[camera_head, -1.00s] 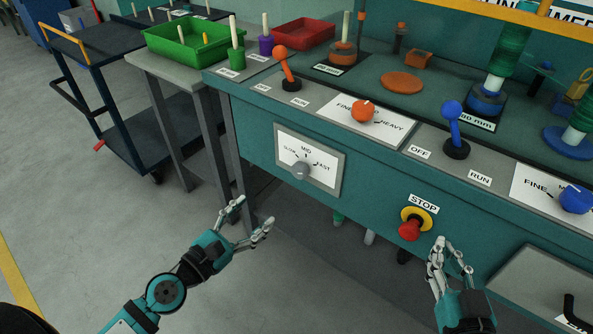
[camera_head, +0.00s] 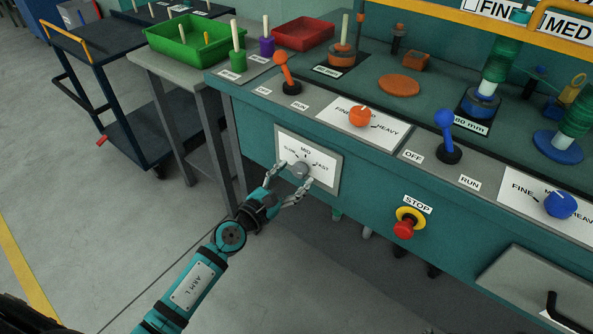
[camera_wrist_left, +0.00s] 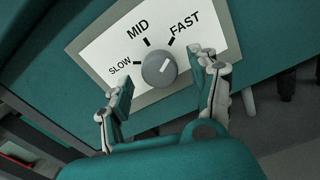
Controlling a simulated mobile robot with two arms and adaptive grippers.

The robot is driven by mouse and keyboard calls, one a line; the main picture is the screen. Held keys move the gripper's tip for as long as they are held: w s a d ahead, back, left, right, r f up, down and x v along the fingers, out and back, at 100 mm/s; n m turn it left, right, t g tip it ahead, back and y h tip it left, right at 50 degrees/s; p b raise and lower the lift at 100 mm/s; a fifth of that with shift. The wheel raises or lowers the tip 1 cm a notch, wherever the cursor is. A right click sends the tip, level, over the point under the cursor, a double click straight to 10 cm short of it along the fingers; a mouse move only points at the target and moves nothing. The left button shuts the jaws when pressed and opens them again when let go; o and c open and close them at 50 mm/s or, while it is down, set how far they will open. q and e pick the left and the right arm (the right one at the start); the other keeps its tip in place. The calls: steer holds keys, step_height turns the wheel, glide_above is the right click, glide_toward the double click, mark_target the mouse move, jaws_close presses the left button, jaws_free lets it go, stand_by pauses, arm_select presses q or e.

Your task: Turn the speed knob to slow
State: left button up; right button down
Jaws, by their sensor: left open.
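The speed knob (camera_head: 300,171) is a round grey dial on a white panel (camera_head: 322,166) marked SLOW, MID and FAST, on the front of the teal bench. The knob also shows in the left wrist view (camera_wrist_left: 159,69); its white pointer mark leans up and right, towards the FAST side. My left gripper (camera_head: 291,176) is open at the panel. In the left wrist view its fingers (camera_wrist_left: 164,78) stand on either side of the knob, with gaps that look clear of it. Whether a fingertip touches the panel I cannot tell. My right gripper is out of view.
A red STOP button (camera_head: 404,229) on a yellow base sticks out to the right of the panel. An orange lever (camera_head: 286,72) and an orange knob (camera_head: 360,116) sit on the ledge above. A grey side table (camera_head: 150,66) and a dark cart (camera_head: 90,50) stand left.

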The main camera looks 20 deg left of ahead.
arm_select(q)
steer(key=shift+x, duration=1)
steer(key=c, duration=1.1)
